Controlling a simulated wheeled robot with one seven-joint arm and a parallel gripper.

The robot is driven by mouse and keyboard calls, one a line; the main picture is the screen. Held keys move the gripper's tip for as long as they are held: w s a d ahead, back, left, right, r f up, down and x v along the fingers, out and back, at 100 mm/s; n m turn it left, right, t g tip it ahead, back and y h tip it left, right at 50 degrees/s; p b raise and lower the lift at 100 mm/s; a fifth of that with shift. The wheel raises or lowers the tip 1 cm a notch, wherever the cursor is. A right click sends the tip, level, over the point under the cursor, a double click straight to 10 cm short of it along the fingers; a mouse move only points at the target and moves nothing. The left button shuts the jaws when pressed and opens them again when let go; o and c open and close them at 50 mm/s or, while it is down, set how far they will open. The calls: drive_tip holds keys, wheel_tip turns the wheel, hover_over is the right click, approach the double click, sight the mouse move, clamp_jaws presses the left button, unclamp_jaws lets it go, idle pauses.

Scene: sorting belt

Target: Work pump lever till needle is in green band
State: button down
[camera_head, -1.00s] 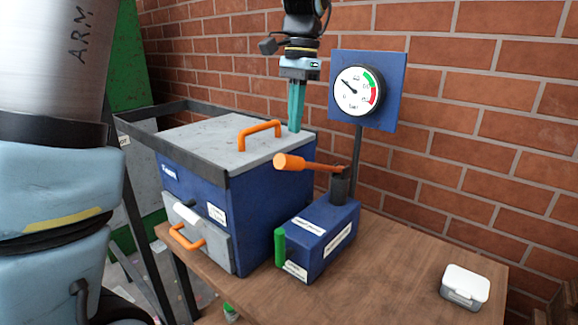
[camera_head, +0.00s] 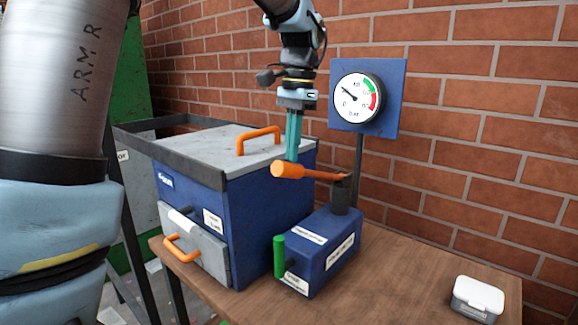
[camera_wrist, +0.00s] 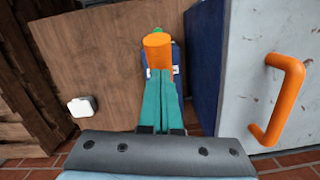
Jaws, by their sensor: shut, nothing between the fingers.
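The pump (camera_head: 325,250) is a blue box on the table with an orange lever (camera_head: 290,170) pointing left, roughly level. The round white gauge (camera_head: 352,108) sits on a blue panel above. Its needle points to the upper left, outside the green band (camera_head: 368,85), which lies at the upper right beside a red band. My gripper (camera_head: 292,158) has teal fingers, shut and empty, pointing down at the lever's thick orange grip. In the wrist view the fingertips (camera_wrist: 160,75) overlap the near end of the grip (camera_wrist: 157,48); whether they touch it I cannot tell.
A blue cabinet (camera_head: 255,225) with a grey lid and orange handle (camera_head: 258,139) stands close left of the pump. A green upright handle (camera_head: 279,257) is on the pump's front. A small white box (camera_head: 478,296) lies at the table's right. A brick wall is behind.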

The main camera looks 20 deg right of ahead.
sight(302, 166)
drive_tip(key=shift+f+b, duration=1)
drive_tip(key=shift+f, duration=1.25)
drive_tip(key=shift+d+r, duration=0.1)
drive_tip(key=shift+r, duration=0.1)
drive_tip(key=d+p, duration=0.1)
drive_tip(key=d+r+p, duration=0.1)
drive_tip(key=p, duration=0.1)
drive_tip(key=shift+w+d+r+p, duration=0.1)
drive_tip(key=shift+w+d+p, duration=0.2)
drive_tip(key=shift+w, duration=0.1)
drive_tip(key=shift+f, duration=0.25)
wheel_tip(302, 166, up, 11)
drive_tip(key=d+b, duration=0.1)
drive_tip(key=shift+w+b, duration=0.2)
drive_tip(key=shift+b, duration=0.1)
drive_tip(key=shift+s+f, duration=0.1)
